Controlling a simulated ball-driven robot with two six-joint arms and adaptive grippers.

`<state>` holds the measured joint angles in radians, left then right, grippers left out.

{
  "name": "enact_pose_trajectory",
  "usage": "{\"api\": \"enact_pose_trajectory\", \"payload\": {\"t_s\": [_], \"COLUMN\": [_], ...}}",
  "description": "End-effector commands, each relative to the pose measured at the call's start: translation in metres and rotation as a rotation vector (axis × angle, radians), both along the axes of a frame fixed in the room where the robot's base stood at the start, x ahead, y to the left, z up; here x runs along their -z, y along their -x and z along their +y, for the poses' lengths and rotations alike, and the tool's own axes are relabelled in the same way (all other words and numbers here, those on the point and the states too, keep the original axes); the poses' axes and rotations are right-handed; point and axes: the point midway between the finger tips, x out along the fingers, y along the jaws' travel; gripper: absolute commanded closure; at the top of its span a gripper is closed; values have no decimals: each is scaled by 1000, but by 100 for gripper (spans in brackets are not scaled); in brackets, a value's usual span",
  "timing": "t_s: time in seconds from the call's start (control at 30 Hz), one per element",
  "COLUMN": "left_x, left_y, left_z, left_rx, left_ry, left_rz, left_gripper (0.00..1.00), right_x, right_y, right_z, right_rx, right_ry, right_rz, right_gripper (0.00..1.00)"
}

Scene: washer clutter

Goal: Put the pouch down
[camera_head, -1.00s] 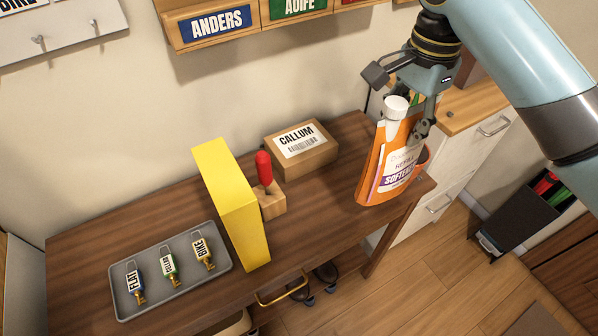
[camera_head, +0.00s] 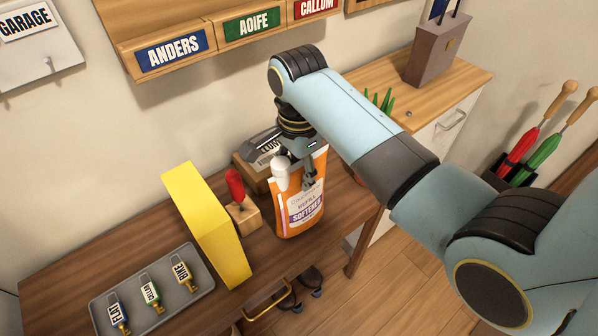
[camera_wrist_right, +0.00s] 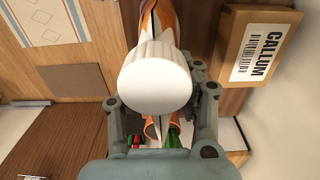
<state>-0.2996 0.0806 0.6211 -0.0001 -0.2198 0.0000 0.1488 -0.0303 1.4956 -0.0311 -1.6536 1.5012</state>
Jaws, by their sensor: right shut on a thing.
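The pouch (camera_head: 296,205) is an orange refill pack of softener with a white cap, upright at the right part of the brown desk (camera_head: 130,245). I cannot tell whether its base touches the desk. My right gripper (camera_head: 311,178) is shut on the pouch near its top, beside the cap. In the right wrist view the white cap (camera_wrist_right: 155,78) fills the middle between the fingers, with the orange pouch around it. My left gripper is in neither view.
The CALLUM box (camera_head: 252,172) is close behind the pouch, partly hidden by my gripper. A red-handled tool in a wooden block (camera_head: 244,213) and a yellow panel (camera_head: 207,225) stand to the left. A grey tray (camera_head: 190,291) holds key tags.

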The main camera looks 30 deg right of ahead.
Motion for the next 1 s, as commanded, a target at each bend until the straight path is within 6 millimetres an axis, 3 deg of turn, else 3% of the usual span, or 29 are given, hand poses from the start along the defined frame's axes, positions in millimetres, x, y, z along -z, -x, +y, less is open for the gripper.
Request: {"api": "enact_pose_trajectory", "payload": {"t_s": [0.13, 0.43, 0.47, 0.63, 1.0], "left_x": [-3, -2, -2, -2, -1], "left_y": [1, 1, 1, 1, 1], "left_z": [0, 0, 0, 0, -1], "left_rx": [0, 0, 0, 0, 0], "left_ry": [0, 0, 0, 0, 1], "left_rz": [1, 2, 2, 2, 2], "left_gripper": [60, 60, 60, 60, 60], "right_x": [10, 13, 14, 13, 6], "right_y": [-1, -1, -1, -1, -2], "right_z": [0, 0, 0, 0, 0], "right_rx": [0, 1, 1, 1, 1], "right_ry": [0, -1, -1, -1, 0], "right_rz": [-3, -4, -3, -3, -6], "right_gripper": [100, 100, 66, 43, 43]}}
